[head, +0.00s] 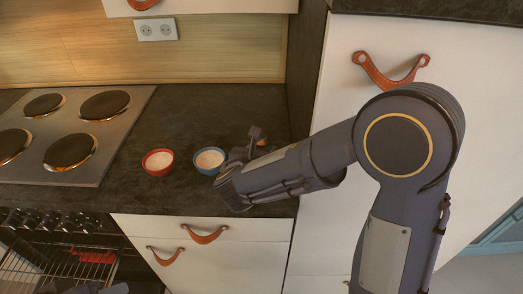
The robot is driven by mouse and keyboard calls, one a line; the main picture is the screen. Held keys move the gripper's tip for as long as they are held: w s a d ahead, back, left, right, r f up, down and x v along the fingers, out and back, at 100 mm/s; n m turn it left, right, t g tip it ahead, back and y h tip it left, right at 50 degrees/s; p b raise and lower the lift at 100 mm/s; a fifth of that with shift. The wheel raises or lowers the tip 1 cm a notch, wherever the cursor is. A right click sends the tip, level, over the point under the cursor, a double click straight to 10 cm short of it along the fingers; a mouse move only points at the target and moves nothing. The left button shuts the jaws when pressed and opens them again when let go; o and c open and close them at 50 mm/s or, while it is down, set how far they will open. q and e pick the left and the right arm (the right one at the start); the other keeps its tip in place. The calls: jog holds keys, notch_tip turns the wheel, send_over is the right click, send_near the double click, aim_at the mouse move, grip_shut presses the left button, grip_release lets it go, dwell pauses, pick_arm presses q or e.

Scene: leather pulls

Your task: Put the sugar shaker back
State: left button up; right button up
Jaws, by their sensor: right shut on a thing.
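My right gripper (256,142) is over the dark counter, just right of the blue bowl. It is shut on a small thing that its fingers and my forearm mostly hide. Only a little brownish colour shows there. I take it to be the sugar shaker, as no other shaker is in view. I cannot tell whether it touches the counter. A blue bowl (209,159) with white contents stands left of the gripper. A red bowl (158,161) with white contents stands further left. My left gripper cannot be made out.
The dark counter (205,110) is clear behind the bowls. A hob (70,130) with several plates lies at the left, above an open oven with a rack (60,270). A tall white cabinet (330,215) closes off the right side. Drawers with leather pulls (204,234) are below.

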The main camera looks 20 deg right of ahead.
jog(key=shift+f, duration=0.2)
jog(key=o, duration=1)
jog(key=shift+o, duration=0.2)
jog(key=shift+r, duration=0.15)
jog(key=shift+s+a+r, duration=0.1)
jog(key=shift+r, duration=0.1)
jog(key=v, duration=1.1)
jog(key=shift+s+a, duration=0.2)
jog(key=shift+s, duration=0.15)
